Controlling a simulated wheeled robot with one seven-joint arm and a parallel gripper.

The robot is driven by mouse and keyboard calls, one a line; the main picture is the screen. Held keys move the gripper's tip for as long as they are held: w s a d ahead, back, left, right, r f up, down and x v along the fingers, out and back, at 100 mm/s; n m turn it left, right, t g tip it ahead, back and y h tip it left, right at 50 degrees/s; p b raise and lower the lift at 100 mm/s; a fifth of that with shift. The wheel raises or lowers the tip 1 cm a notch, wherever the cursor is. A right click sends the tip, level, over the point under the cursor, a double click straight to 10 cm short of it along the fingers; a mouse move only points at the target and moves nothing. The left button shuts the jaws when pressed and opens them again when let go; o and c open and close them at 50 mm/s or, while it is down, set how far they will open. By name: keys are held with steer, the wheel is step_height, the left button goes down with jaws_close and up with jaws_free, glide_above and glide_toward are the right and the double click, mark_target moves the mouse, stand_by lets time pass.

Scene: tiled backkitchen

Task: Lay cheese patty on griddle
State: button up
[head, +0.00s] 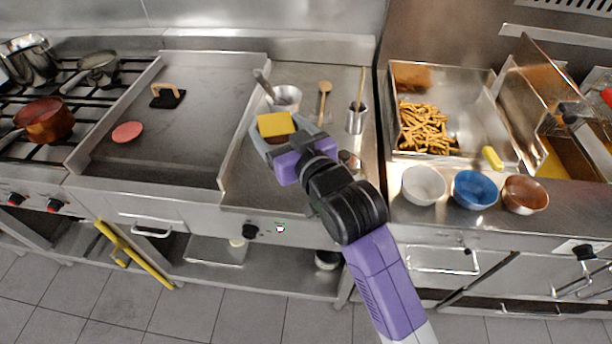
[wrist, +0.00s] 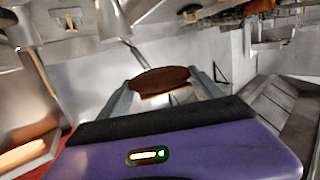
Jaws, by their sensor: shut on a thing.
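The cheese patty (head: 276,124) has a yellow square top in the head view. In the wrist view its brown patty side (wrist: 160,80) shows, with a thin yellow edge below. My gripper (head: 278,137) is shut on it and holds it over the steel counter to the right of the griddle. The griddle (head: 190,150) is the wide dark flat plate at the left. A pink round patty (head: 127,132) lies on its left part, and a press with a wooden handle (head: 167,95) stands near its back.
A steel pot (head: 286,98), wooden spoon (head: 324,100) and utensil cup (head: 356,119) stand behind my gripper. A fries tray (head: 408,80) and several bowls (head: 474,188) are at the right. The griddle's middle and right are clear; a raised edge (head: 240,135) borders it.

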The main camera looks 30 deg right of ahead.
mark_target(287, 195)
step_height(287, 195, down, 19)
steer(key=shift+r+p, duration=0.1)
steer(key=shift+p, duration=0.3)
steer(key=shift+f, duration=0.25)
steer(key=o, duration=1.5)
steer(key=shift+r, duration=0.1)
steer(key=shift+c, duration=0.2)
steer(key=shift+r, duration=0.15)
steer(key=shift+s, duration=0.35)
steer(key=s, duration=0.3)
steer(key=s+r+b, duration=0.1)
steer(key=s, duration=0.3)
steer(key=s+b, duration=0.1)
steer(key=s, duration=0.3)
steer(key=shift+s+r, duration=0.15)
steer(key=shift+r, duration=0.25)
